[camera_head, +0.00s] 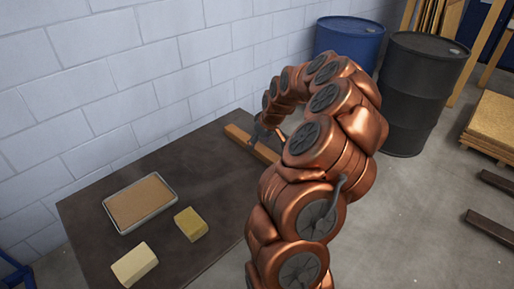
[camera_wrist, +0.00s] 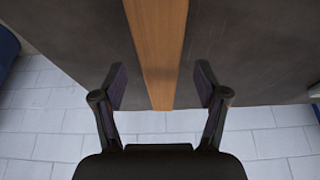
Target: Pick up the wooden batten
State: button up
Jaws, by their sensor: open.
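The wooden batten (camera_head: 237,134) is a long orange-brown strip lying on the dark table, towards its right end near the wall. In the wrist view, the batten (camera_wrist: 155,45) runs up the middle of the picture, one end near the table's edge. My gripper (camera_wrist: 161,85) is open, with one finger on each side of the batten in that view and visible gaps on both sides. The height of the fingers over the batten cannot be told. In the head view, my gripper (camera_head: 262,131) is small at the batten, partly hidden by my arm, which also covers part of the batten.
The dark table (camera_head: 85,215) also holds a tray (camera_head: 141,203) with a tan filling, a yellow block (camera_head: 191,224) and a cream block (camera_head: 135,264), left of the batten. A white block wall (camera_head: 120,70) stands behind. Blue (camera_head: 347,38) and black (camera_head: 420,90) drums stand beyond.

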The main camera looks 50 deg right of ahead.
jog(key=shift+x, duration=1.35)
jog(key=shift+s, duration=0.1)
grip_shut()
